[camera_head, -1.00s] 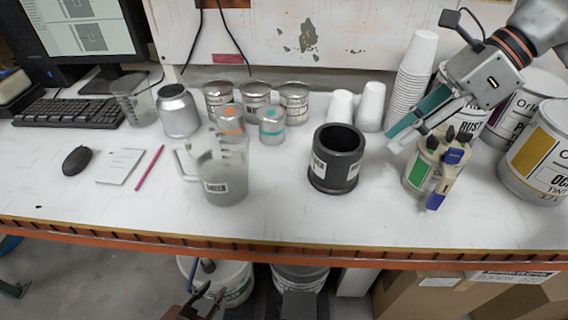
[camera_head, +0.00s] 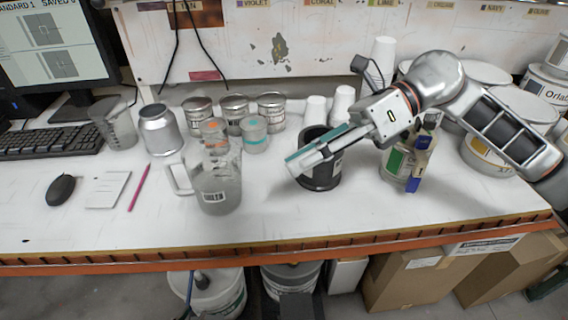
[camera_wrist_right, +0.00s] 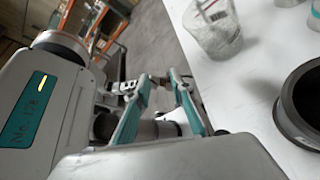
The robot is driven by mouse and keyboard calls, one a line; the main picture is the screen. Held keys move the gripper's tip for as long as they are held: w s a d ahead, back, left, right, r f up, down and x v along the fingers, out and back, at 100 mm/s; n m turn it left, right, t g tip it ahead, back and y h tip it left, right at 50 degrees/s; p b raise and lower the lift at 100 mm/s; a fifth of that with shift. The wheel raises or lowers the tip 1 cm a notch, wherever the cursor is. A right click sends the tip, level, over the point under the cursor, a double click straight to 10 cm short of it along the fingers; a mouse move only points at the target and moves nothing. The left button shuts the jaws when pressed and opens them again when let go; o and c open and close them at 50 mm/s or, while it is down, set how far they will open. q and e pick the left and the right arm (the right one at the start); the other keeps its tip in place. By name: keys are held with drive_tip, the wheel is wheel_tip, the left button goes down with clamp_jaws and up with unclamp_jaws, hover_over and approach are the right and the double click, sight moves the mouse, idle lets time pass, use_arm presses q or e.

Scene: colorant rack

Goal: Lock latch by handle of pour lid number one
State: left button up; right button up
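A paint can with a green label (camera_head: 397,162) stands at the right of the table. My right gripper (camera_head: 291,168) is open and empty, to the left of this can and in front of the black cylinder (camera_head: 320,181) in the head view. Its teal-padded fingers are apart in the right wrist view (camera_wrist_right: 160,80).
The black cylinder also shows at the right of the wrist view (camera_wrist_right: 300,112). A clear measuring jug (camera_head: 216,185) stands left of it. Small tins (camera_head: 233,112) and white cups (camera_head: 342,103) stand behind. The front strip of the table is clear.

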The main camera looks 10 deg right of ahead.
use_arm(q)
drive_tip(key=shift+s+a+r, duration=0.1)
drive_tip(key=shift+s+a, duration=0.15)
drive_tip(key=shift+a, duration=0.15)
use_arm(e)
drive_tip(key=shift+s+a+r+y, duration=0.1)
drive_tip(key=shift+s+a+y, duration=0.1)
drive_tip(key=shift+a, duration=0.3)
drive_tip(key=shift+s+a+r+y, duration=0.1)
drive_tip(key=shift+s+a+y, duration=0.1)
drive_tip(key=shift+a, duration=0.25)
drive_tip(key=shift+c, duration=1.4)
